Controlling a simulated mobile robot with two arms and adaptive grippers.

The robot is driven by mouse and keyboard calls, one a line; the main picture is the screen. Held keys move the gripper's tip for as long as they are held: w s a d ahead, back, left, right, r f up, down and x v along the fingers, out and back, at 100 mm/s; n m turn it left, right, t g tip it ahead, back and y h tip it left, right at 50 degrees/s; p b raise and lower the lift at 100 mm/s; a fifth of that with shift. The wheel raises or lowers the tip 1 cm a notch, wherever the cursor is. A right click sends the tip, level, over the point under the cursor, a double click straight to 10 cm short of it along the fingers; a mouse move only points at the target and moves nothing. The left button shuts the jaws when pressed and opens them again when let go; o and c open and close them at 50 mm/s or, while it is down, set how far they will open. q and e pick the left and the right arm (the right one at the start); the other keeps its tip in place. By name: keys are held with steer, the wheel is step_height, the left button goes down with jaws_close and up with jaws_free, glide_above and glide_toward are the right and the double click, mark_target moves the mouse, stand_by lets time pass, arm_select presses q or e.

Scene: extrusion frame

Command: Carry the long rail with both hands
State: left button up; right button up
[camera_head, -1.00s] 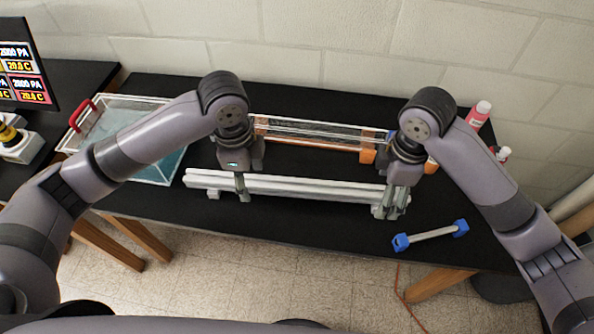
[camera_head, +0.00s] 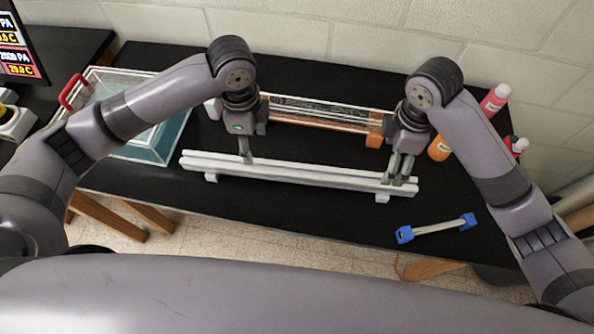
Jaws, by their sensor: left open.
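The long rail (camera_head: 310,175) is a pale, silvery grooved bar. It lies across the middle of the black table on small feet, its right end a little nearer me. My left gripper (camera_head: 247,158) points down over the rail's left part, its fingertips at the rail's back edge. It is open, though its fingers overlap in this view. My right gripper (camera_head: 400,178) points down at the rail's right end, and its fingers show apart. I cannot tell whether either gripper touches the rail.
An orange-ended clear apparatus (camera_head: 325,118) stands behind the rail. A clear tank (camera_head: 165,135) is at left. A blue-ended bar (camera_head: 436,229) lies at front right. Bottles, one pink-red (camera_head: 495,99), stand at back right.

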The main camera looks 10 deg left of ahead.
mark_target(258, 171)
arm_select(q)
step_height(258, 171, down, 14)
steer(key=shift+s+f, duration=0.1)
steer(key=shift+f, duration=0.15)
arm_select(e)
step_height(258, 171, down, 14)
steer(key=shift+f, duration=0.2)
arm_select(q)
steer(key=shift+c, duration=0.4)
arm_select(e)
steer(key=shift+c, duration=0.4)
arm_select(q)
steer(key=c, duration=1.2)
arm_select(e)
steer(key=c, duration=1.2)
arm_select(q)
jaws_close()
arm_select(e)
jaws_close()
arm_select(q)
steer(key=shift+r, duration=0.1)
